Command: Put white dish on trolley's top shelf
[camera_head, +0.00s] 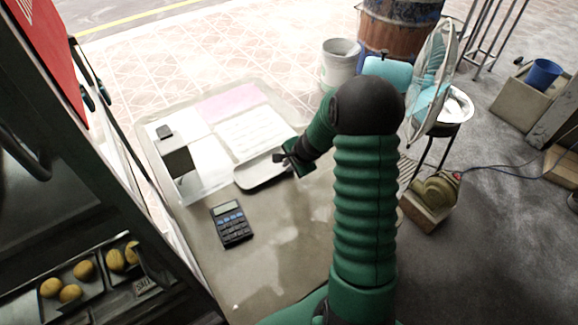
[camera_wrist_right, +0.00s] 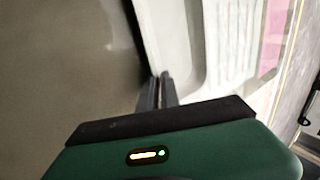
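The white dish (camera_head: 262,172) is a shallow, oblong dish over the table, beside white sheets of paper. My right gripper (camera_head: 285,157) is at its right end. In the right wrist view, the two fingers (camera_wrist_right: 158,90) are close together with the dish's pale rim (camera_wrist_right: 150,40) running down between them, so they look shut on it. Whether the dish touches the table is hard to tell. My left gripper is out of view. I cannot clearly identify the trolley; a metal frame (camera_head: 495,30) stands at the upper right.
The table (camera_head: 270,265) carries a calculator (camera_head: 231,223), a small grey-black stand (camera_head: 178,158) and pink paper (camera_head: 232,101). A dark rack (camera_head: 75,250) with trays of round buns is at left. A white bucket (camera_head: 340,62), a rusty barrel (camera_head: 395,35) and a fan (camera_head: 435,80) stand beyond.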

